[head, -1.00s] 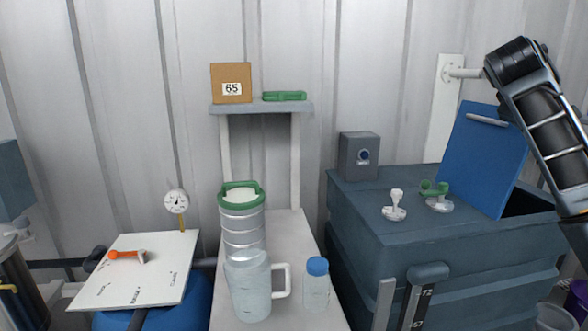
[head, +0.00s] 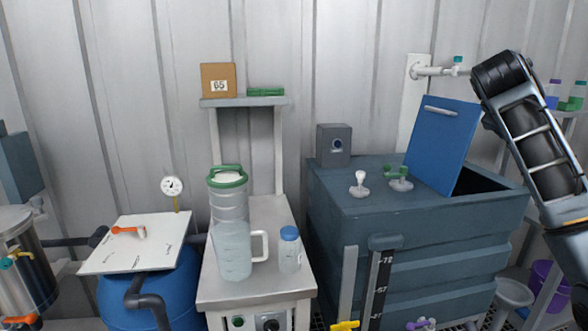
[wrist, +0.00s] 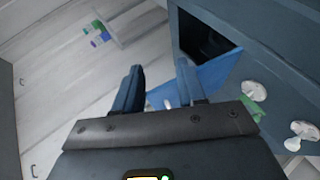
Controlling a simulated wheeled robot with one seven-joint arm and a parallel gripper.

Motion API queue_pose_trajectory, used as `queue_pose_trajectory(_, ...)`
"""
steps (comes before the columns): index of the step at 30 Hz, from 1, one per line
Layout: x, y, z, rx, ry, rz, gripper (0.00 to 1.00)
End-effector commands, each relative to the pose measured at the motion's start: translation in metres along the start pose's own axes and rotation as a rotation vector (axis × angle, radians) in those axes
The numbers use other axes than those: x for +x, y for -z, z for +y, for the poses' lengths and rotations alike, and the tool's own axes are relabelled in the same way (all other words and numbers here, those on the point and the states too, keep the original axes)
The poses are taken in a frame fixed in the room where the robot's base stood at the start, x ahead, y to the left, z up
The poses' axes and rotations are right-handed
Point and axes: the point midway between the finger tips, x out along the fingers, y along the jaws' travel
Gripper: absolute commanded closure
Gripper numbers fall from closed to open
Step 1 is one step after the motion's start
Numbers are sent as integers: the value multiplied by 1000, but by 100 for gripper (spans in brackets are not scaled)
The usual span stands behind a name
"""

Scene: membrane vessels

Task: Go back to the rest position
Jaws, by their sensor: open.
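My gripper (wrist: 160,88) shows in the wrist view with its two fingers apart and nothing between them. In the head view my arm rises at the right edge, and the gripper itself is out of frame. In the wrist view the blue lid panel (wrist: 208,78) and the dark opening of the tank lie beyond the fingers, apart from them. In the head view the same lid panel (head: 441,146) stands raised and tilted on the dark blue-grey tank (head: 400,225).
White and green valves (head: 359,184) stand on the tank top. A clear jug (head: 233,252), a green-lidded canister (head: 228,195) and a blue-capped bottle (head: 289,252) stand on the cart (head: 250,293). A white board (head: 150,250) lies over the blue drum (head: 165,298). A purple bucket (head: 546,285) is low right.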

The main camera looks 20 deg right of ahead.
Motion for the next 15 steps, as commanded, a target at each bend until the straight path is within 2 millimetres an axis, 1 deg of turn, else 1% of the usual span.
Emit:
queue_pose_trajectory(4, 2, 7, -23, 5, 21, 40, 60)
queue_pose_trajectory(8, 2, 14, -53, 14, 48, 88, 60)
queue_pose_trajectory(11, 2, 21, -80, 22, 72, 135, 60)
queue_pose_trajectory(14, -1, 28, -114, 36, 105, 188, 60)
queue_pose_trajectory(15, -3, 30, -131, 43, 121, 213, 60)
